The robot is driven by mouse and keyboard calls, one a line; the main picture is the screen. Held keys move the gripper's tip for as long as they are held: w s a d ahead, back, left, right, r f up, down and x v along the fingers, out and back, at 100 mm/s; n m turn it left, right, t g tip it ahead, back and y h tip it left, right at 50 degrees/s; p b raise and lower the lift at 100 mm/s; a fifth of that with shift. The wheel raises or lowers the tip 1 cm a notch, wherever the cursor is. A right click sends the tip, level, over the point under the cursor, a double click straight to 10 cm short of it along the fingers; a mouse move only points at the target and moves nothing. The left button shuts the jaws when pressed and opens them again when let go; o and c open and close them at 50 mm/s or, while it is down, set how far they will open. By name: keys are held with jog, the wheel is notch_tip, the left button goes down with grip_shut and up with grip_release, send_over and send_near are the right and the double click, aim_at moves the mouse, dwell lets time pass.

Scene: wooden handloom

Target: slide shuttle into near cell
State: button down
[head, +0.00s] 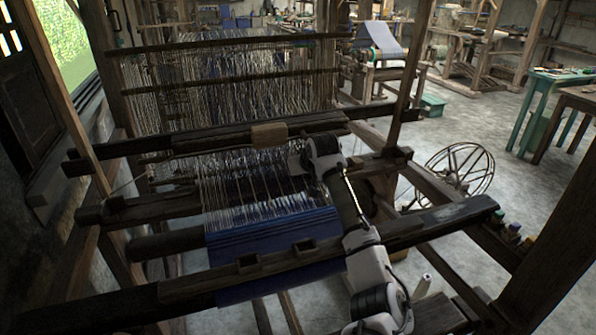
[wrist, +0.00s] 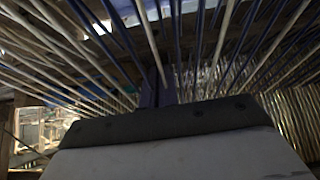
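My arm reaches up over the loom's front, and my gripper (head: 297,162) is at the right edge of the white warp threads (head: 250,185), below the upper beam. Its fingers are too small and dark to make out in the head view. In the wrist view, a dark purple upright piece (wrist: 160,92) stands just past the dark-edged pale hand (wrist: 165,150). I cannot tell whether it is my fingers or something held. Warp threads fan out around it on both sides. I cannot make out the shuttle or the near cell for certain in either view.
Blue cloth (head: 270,235) lies behind the dark front beam (head: 200,278), which has two square sockets. A tan wooden block (head: 269,135) sits on the upper beam. A wire wheel (head: 455,172) stands right of the loom. Open floor lies farther right.

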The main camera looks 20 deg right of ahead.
jog(key=d, duration=0.4)
jog(key=d+f, duration=0.1)
jog(key=d, duration=0.3)
jog(key=d+p, duration=0.1)
jog(key=d, duration=0.3)
jog(key=shift+s+f, duration=0.1)
jog(key=shift+f, duration=0.2)
jog(key=shift+a+r+p, duration=0.4)
jog(key=shift+p, duration=0.35)
jog(key=shift+f, duration=0.1)
jog(key=s+r+p, duration=0.1)
jog(key=s+r, duration=0.2)
jog(key=s, duration=0.9)
jog(key=shift+a+r, duration=0.2)
jog(key=shift+r, duration=0.15)
jog(key=shift+s, duration=0.1)
